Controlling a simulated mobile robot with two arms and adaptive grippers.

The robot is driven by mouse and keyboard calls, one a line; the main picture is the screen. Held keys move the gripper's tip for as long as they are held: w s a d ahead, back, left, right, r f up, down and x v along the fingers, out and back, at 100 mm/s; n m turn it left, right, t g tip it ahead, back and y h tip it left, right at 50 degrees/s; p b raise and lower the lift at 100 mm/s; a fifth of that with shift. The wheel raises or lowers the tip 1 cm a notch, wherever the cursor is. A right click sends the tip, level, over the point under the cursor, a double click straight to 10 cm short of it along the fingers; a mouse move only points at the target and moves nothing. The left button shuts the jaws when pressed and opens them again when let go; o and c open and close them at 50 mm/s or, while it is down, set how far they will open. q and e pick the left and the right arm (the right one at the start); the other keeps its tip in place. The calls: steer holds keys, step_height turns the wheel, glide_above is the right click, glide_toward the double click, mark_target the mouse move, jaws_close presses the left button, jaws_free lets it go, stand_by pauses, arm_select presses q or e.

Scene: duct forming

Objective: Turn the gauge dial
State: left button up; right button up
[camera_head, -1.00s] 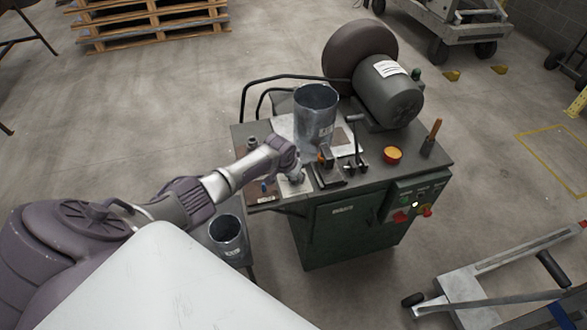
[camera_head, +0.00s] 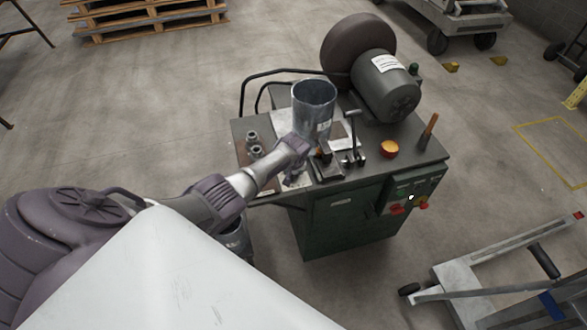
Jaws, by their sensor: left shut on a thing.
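The green machine bench (camera_head: 350,220) stands in the middle of the head view. A small dark device with an orange part (camera_head: 321,154) sits near its front edge, in front of an upright grey metal duct (camera_head: 314,112). I take this device to be the gauge; its dial face cannot be made out. My left gripper (camera_head: 304,160) is at the left side of this device, shut on a small part there, which appears to be the gauge dial. The hand hides most of the contact. My right gripper is not in view.
A motor with a large wheel (camera_head: 388,88) stands at the back. A lever (camera_head: 353,135), an orange button (camera_head: 389,148) and an upright orange-handled tool (camera_head: 429,130) are to the right. Small metal fittings (camera_head: 254,144) lie left. A second duct (camera_head: 237,238) is partly hidden below my arm.

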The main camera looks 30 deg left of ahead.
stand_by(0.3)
arm_select(q)
steer(key=o, duration=1.1)
steer(key=shift+o, duration=0.2)
steer(key=shift+r, duration=0.15)
steer(key=v, duration=1.1)
steer(key=shift+s+r, duration=0.2)
steer(key=shift+r, duration=0.15)
steer(key=shift+d, duration=0.1)
